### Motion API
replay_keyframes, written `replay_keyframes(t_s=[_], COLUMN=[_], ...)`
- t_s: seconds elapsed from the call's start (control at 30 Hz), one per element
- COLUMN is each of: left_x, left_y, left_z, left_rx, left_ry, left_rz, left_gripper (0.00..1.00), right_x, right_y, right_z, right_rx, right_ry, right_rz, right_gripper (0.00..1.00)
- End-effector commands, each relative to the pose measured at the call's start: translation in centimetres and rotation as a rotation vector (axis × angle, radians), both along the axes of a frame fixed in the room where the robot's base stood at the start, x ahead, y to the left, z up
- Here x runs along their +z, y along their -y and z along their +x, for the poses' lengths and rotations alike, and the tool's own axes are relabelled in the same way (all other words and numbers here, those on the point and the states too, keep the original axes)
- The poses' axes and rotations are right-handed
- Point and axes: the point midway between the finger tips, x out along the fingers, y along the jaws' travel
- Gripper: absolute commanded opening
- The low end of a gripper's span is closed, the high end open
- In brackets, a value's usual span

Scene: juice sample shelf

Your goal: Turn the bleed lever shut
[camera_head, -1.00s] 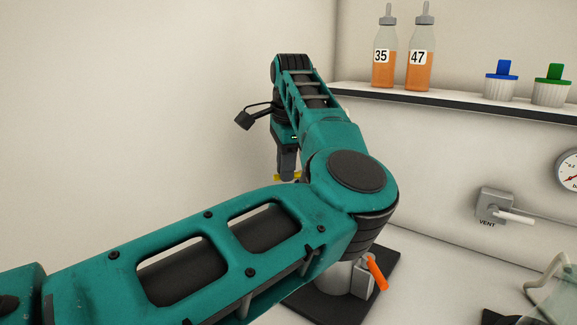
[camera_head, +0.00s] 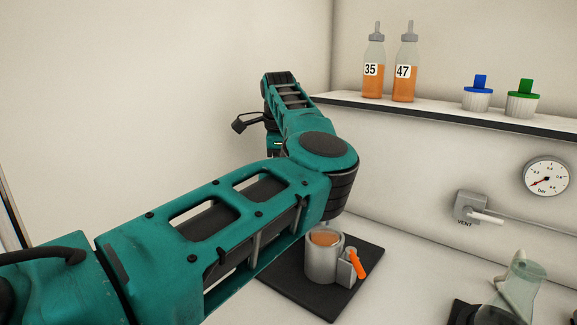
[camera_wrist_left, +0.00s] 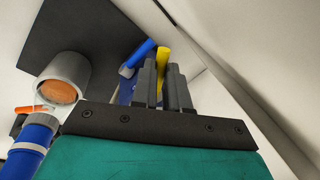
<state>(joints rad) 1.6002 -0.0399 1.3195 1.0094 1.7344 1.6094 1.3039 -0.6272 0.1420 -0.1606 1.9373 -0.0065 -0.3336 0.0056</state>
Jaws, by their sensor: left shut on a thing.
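No lever in view carries a readable bleed label. In the left wrist view my left gripper (camera_wrist_left: 162,84) is shut on a yellow bar-like piece (camera_wrist_left: 163,57), which shows between and beyond its fingers. A blue handle (camera_wrist_left: 141,51) on a blue body lies just left of the fingers. In the head view my left arm's elbow hides the gripper and the yellow piece. A grey pot (camera_head: 318,264) with orange juice stands on a dark mat (camera_head: 369,259). An orange lever (camera_head: 358,264) slants on its side. My right gripper is out of view.
A shelf (camera_head: 440,115) on the back wall carries two juice bottles (camera_head: 373,80) and blue and green knobs (camera_head: 478,95). Below are a gauge (camera_head: 548,178) and a VENT valve (camera_head: 470,207). Clear glassware (camera_head: 522,280) stands front right. A blue cylinder (camera_wrist_left: 32,140) shows in the wrist view.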

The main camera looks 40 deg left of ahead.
Motion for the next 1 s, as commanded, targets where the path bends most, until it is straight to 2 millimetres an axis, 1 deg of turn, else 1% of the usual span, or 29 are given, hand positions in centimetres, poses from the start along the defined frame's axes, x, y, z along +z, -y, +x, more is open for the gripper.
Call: replay_keyframes(t_s=[0.1,0.5,1.0], left_x=[0.16,0.04,-0.01], left_y=[-0.44,-0.98,-1.04], left_z=[0.3,0.87,0.97], left_rx=[-0.045,-0.205,-0.232], left_ry=[0.0,0.001,0.001], left_rz=[-0.003,-0.003,-0.003], left_gripper=[0.0,0.0,0.0], right_x=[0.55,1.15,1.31], right_y=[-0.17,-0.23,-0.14], right_z=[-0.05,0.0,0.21], right_rx=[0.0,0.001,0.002], right_ry=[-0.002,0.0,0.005], right_rz=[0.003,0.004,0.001], right_gripper=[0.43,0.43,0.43])
